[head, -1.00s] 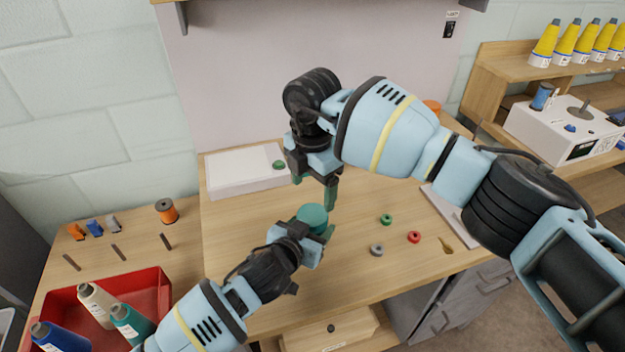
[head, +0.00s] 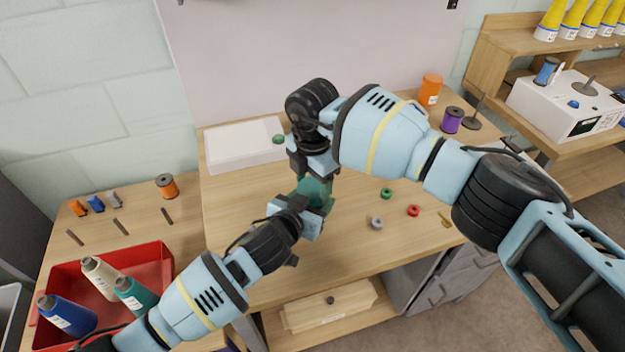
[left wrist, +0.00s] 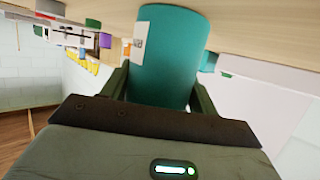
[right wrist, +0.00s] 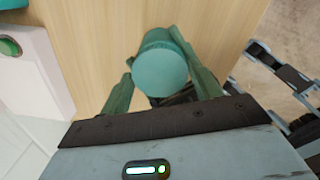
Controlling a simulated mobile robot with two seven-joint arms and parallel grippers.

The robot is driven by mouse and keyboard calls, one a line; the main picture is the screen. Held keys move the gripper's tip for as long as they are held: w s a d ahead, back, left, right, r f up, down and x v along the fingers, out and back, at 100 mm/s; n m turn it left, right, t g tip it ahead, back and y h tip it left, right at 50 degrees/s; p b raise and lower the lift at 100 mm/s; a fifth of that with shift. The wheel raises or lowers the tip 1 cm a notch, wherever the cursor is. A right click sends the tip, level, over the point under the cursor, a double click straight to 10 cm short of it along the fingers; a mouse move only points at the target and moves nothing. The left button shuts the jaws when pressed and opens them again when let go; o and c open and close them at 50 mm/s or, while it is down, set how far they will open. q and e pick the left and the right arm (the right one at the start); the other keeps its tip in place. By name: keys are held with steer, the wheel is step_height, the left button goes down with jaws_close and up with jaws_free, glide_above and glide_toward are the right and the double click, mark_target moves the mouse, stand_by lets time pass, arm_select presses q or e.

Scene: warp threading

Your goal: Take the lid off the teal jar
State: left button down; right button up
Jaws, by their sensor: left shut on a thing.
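In the left wrist view the jar (left wrist: 172,58) is a teal cylinder with a pale label. My left gripper (left wrist: 160,88) is shut on its sides. My right gripper (right wrist: 154,62) is above the jar, pointing down, with its fingers apart. The round teal lid (right wrist: 161,73) lies between those fingers. The right-hand finger looks close to the lid and a gap shows on the left; I cannot tell whether either touches.
Green (head: 386,193), grey (head: 377,223) and red (head: 413,210) rings lie right of the jar. A white box (head: 238,150) with a green button is behind. A red tray (head: 152,262) holds thread cones at left.

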steer(key=c, duration=0.6)
steer(key=n, duration=1.3)
steer(key=shift+r+n, duration=0.1)
steer(key=shift+n, duration=0.3)
steer(key=o, duration=1.1)
steer(key=shift+r, duration=2.25)
steer(key=shift+c, duration=0.5)
